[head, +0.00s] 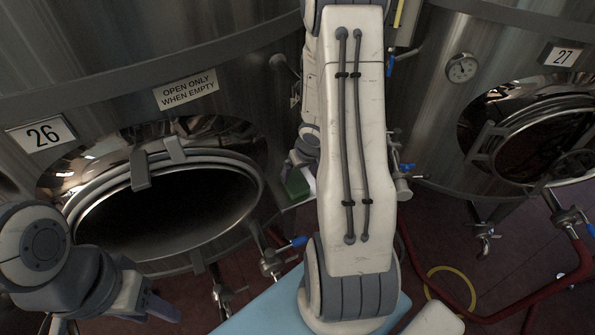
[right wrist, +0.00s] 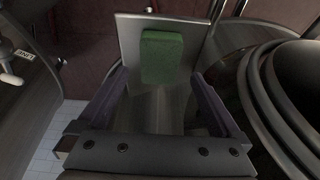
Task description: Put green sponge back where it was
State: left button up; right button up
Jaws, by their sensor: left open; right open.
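The green sponge (right wrist: 162,57) lies on a bare grey metal shelf (right wrist: 130,40) in the right wrist view. In the head view the sponge (head: 297,184) shows as a small green block just left of my right arm. My right gripper (right wrist: 159,84) is open and empty, its two fingers spread to either side, with the sponge just beyond the fingertips and not clasped.
Tank 26 has an open round hatch (head: 170,215) left of the shelf. Tank 27 has another hatch (head: 545,140) at right. Valves with blue handles (head: 290,245) stick out low down. A red hose (head: 460,310) and a yellow ring (head: 450,285) lie on the floor.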

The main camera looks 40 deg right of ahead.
pick_arm(q)
notch_tip(320, 180, up, 4)
jog(key=shift+f+p, duration=0.2)
jog(key=shift+p, duration=1.05)
pick_arm(e)
jog(key=v, duration=0.5)
